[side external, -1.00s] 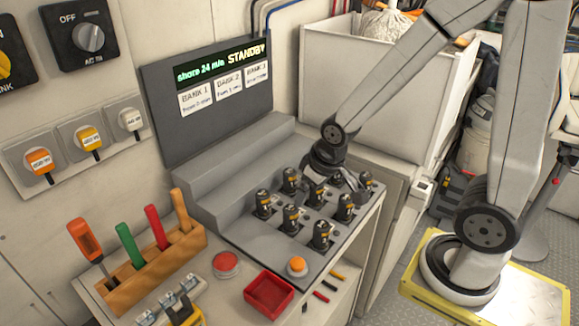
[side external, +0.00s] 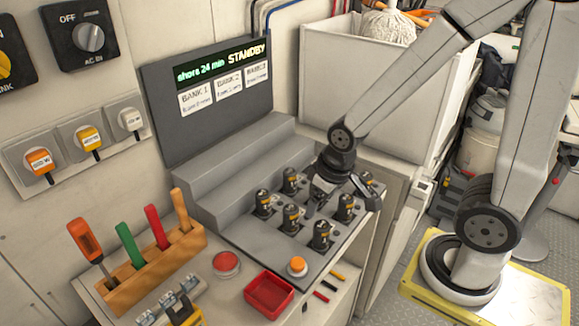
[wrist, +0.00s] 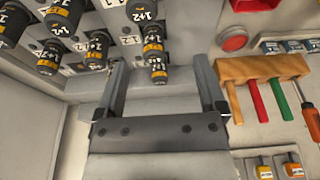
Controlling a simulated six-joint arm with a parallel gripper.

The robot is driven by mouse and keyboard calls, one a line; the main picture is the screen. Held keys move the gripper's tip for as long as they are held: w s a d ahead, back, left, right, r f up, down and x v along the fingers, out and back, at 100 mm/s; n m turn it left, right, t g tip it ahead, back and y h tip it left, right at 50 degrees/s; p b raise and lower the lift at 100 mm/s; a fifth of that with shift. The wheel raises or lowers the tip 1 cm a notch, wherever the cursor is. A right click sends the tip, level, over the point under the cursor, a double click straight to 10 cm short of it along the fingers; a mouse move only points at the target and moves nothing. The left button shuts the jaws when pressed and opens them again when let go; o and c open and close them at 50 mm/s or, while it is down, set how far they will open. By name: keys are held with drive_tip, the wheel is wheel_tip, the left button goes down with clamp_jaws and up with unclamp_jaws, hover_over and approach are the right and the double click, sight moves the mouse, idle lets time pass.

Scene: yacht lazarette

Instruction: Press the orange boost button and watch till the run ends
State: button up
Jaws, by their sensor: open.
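The orange button (side external: 297,265) sits at the front corner of the grey console (side external: 240,243), with nothing touching it. It does not show in the wrist view. The display (side external: 221,64) at the back reads "shore 24 min" and "STANDBY". My gripper (side external: 342,197) is open above the back right of the console, among the black plugs (side external: 291,217), apart from the button. In the wrist view my gripper (wrist: 160,80) has its fingers spread with a plug (wrist: 158,68) in view beyond and between them. I cannot tell whether a finger touches any plug.
Several upright black plugs crowd the console top. A red round knob (side external: 226,263), a red tray (side external: 268,296) and a wooden rack (side external: 150,270) of colour-handled tools stand in front and left. A large pale bin (side external: 368,85) stands behind. Space above the button is clear.

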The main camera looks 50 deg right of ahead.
clamp_jaws()
idle(1.5)
